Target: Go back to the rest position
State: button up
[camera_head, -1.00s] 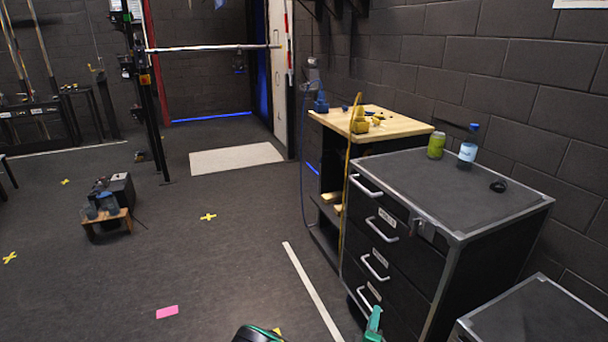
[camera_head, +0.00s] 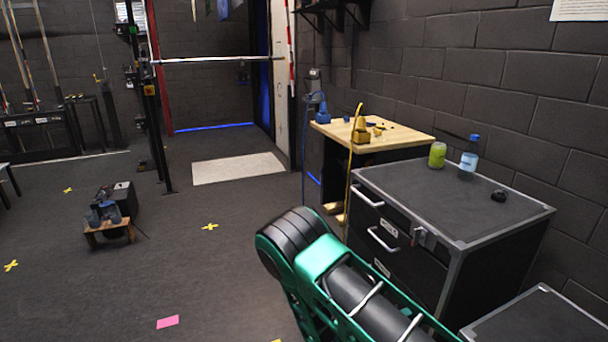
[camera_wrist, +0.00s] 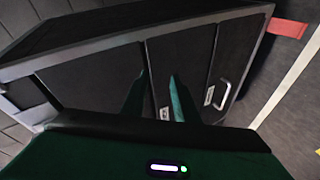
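My green and black arm rises at the bottom of the head view, in front of the drawer cabinet (camera_head: 455,197). My gripper is outside the head view. In the wrist view, the two dark green fingers of my gripper (camera_wrist: 158,78) stand apart with a gap between them. They are open and hold nothing. The cabinet's drawer fronts (camera_wrist: 185,62) lie beyond the fingertips in the wrist view. I cannot judge the exact distance between them. No buttons show clearly in either view.
A green can (camera_head: 437,155), a bottle (camera_head: 469,157) and a small dark object (camera_head: 500,195) sit on the cabinet top. A wooden-topped bench (camera_head: 400,128) stands behind it. A low stand (camera_head: 108,228) is at left. Open floor (camera_head: 215,275) lies between.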

jog(key=s+r+m+g+y, duration=0.1)
jog(key=s+r+y, duration=0.35)
jog(key=r, duration=0.75)
jog(key=s+r+m+g+y, duration=0.2)
jog(key=s+r, duration=0.6)
jog(key=r, duration=0.4)
jog(key=s+r+m+g+y, duration=0.1)
jog(key=s+r+y, duration=0.3)
jog(key=s+r, duration=0.5)
jog(key=s+d+m+g, duration=0.4)
jog(key=s+d+m, duration=0.2)
jog(key=s+d, duration=0.4)
jog(key=s, duration=0.4)
jog(key=shift+s+d+g, duration=0.15)
jog(key=shift+d+g, duration=0.1)
jog(key=shift+g, duration=0.05)
